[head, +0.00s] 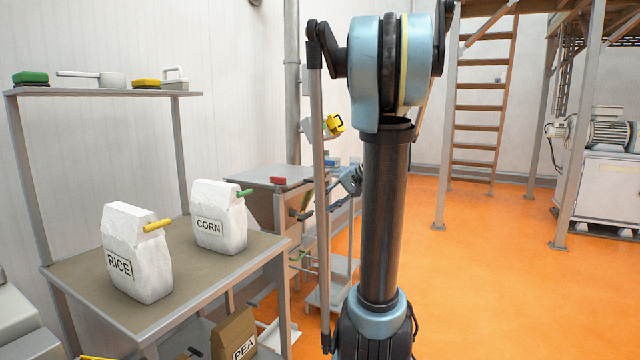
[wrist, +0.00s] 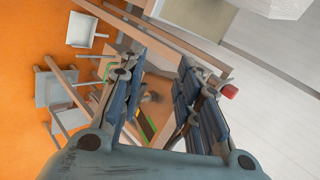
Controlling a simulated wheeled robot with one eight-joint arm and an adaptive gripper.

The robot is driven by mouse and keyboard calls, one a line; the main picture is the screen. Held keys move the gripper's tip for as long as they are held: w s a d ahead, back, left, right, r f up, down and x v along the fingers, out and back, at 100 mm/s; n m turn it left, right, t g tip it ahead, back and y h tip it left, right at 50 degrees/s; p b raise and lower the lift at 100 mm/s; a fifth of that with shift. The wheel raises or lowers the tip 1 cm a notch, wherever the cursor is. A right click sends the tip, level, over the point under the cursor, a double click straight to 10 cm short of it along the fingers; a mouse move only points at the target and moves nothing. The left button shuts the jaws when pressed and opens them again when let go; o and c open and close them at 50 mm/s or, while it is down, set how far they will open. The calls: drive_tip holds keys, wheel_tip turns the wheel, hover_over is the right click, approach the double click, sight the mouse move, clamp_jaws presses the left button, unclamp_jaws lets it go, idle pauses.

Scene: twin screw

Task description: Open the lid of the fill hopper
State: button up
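Beyond the fingers are table frames and the floor. In the head view my upright arm stands across the middle and hides much of what is behind it.
A table (head: 185,292) at left bears a RICE bag (head: 137,252) and a CORN bag (head: 219,217). A shelf (head: 110,93) holds scoops and brushes. Wooden stairs (head: 480,111) and a motor machine (head: 606,180) stand at right. Orange floor (head: 480,290) is clear.

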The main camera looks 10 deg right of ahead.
drive_tip(key=w+d+r+m+t+y, duration=0.1)
drive_tip(key=w+d+r+t+y, duration=0.15)
drive_tip(key=w+d, duration=0.5)
drive_tip(key=m+t+y, duration=0.1)
drive_tip(key=m+t, duration=0.1)
approach(321, 179)
drive_tip(key=x, duration=1)
drive_tip(key=shift+w+a+f, duration=0.1)
drive_tip(key=shift+w+a, duration=0.15)
drive_tip(key=shift+a, duration=0.05)
clamp_jaws()
drive_tip(key=shift+d, duration=0.1)
